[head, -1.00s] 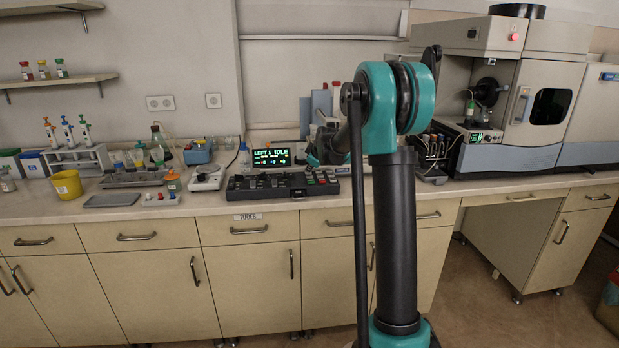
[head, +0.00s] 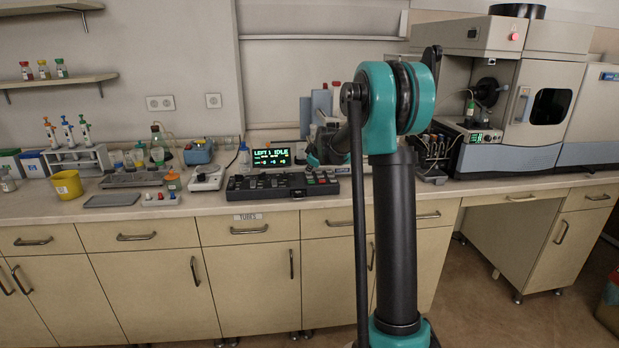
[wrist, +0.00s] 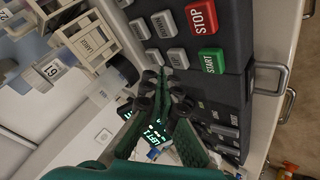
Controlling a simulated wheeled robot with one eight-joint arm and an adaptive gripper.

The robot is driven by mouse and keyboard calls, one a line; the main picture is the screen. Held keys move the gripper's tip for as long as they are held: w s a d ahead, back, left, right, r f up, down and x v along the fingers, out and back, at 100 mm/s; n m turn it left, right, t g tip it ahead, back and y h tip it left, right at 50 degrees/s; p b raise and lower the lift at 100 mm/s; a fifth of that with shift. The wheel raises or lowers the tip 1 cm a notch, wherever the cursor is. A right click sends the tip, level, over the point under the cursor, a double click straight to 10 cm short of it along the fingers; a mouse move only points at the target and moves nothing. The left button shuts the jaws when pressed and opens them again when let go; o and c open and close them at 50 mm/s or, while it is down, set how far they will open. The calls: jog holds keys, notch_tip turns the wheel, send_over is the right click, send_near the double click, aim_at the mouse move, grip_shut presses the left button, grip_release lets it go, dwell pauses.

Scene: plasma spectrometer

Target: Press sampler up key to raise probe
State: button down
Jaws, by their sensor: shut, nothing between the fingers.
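The dark key panel (head: 262,188) lies on the bench below a small screen (head: 270,157) reading "LEFT 1 IDLE". In the wrist view, the panel (wrist: 232,62) shows several grey keys, a red STOP key (wrist: 202,17) and a green START key (wrist: 212,61). My gripper (wrist: 166,78) is shut and empty, its tips close to a grey key (wrist: 178,58) and another grey key (wrist: 153,57). I cannot tell whether the tips touch a key.
A white device with a dial (head: 207,177) stands left of the panel. The spectrometer (head: 520,95) and a sampler rack of bottles (head: 433,150) are at the right. A yellow cup (head: 67,185) and pipette stand (head: 75,158) are at the left.

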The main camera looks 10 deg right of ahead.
aim_at(310, 177)
jog(key=shift+f, duration=0.15)
jog(key=shift+f, duration=0.3)
jog(key=shift+f, duration=0.4)
dwell(0.8)
jog(key=shift+r, duration=0.85)
jog(key=shift+r, duration=2.55)
